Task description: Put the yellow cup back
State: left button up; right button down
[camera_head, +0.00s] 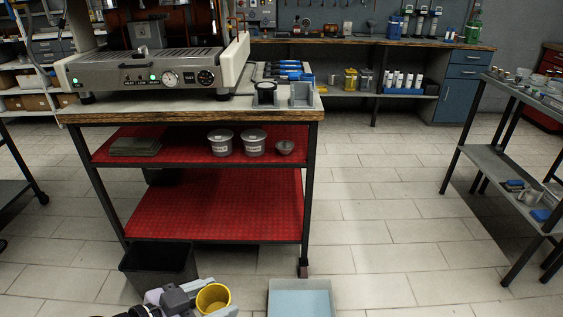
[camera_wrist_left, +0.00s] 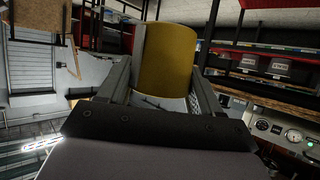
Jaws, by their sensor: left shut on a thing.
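The yellow cup (camera_head: 212,297) shows at the bottom of the head view, with its open mouth facing up toward the camera. My left gripper (camera_head: 195,303) is shut on it, and the cup is held low, in front of the workbench. In the left wrist view the cup (camera_wrist_left: 168,58) sits between the two fingers (camera_wrist_left: 160,92) of the gripper, which press on its sides. My right gripper does not show in either view.
A workbench (camera_head: 190,111) with an espresso machine (camera_head: 150,72) and red shelves (camera_head: 215,200) stands ahead. A black bin (camera_head: 160,262) and a pale blue tray (camera_head: 300,300) are close by. A metal rack (camera_head: 500,165) stands at right. The floor between is clear.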

pick_arm(q)
jog(key=shift+w+a+r+n+t+y, duration=0.15)
jog(key=shift+a+r+n+t+y, duration=0.15)
jog(key=shift+r+n+y, duration=0.15)
jog(key=w+a+r+n+t+y+p, duration=0.1)
jog(key=a+r+n+t+y+p, duration=0.2)
jog(key=a+r+n+y, duration=0.5)
jog(key=shift+w+a+r, duration=0.3)
jog(key=shift+w+r, duration=0.1)
jog(key=shift+r, duration=0.3)
jog(key=shift+f+n+y, duration=0.1)
jog(key=shift+n+y, duration=0.15)
